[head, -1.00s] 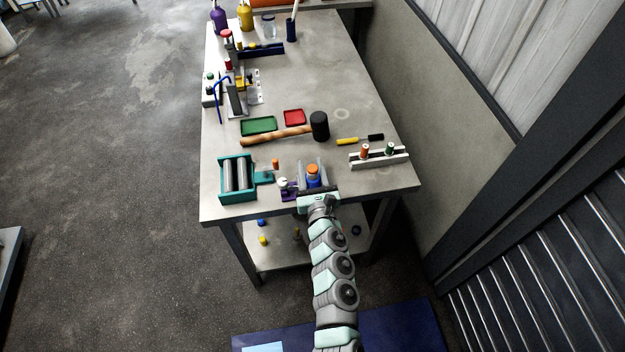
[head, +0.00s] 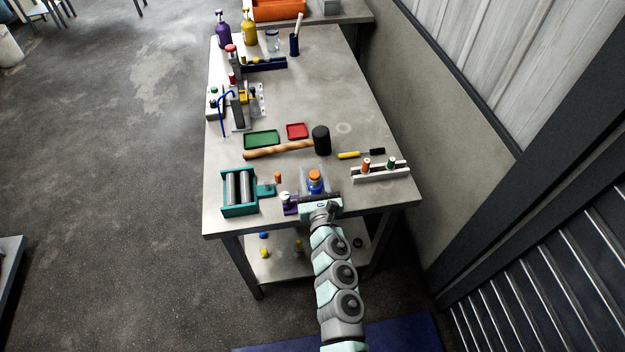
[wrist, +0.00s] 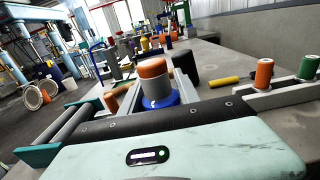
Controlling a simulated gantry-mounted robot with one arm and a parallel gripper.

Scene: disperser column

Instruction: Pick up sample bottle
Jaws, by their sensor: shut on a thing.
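The sample bottle, taken to be the one with an orange cap (head: 315,175) and a blue lower part, is at the table's front edge. In the wrist view the bottle (wrist: 154,82) shows its orange cap, grey neck and blue shoulder, upright between the two pale fingers. My gripper (head: 314,182) is shut on it, with a finger on each side; the gripper also shows in the wrist view (wrist: 152,95). The bottle's base is hidden behind my gripper body, so I cannot tell whether it touches the table.
A teal roller device (head: 239,190) and a purple item (head: 290,209) stand left of my gripper. A white rack (head: 380,172) with orange- and green-capped vials is at right. A mallet (head: 320,140), a green tray (head: 262,139) and a red tray (head: 297,131) lie behind.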

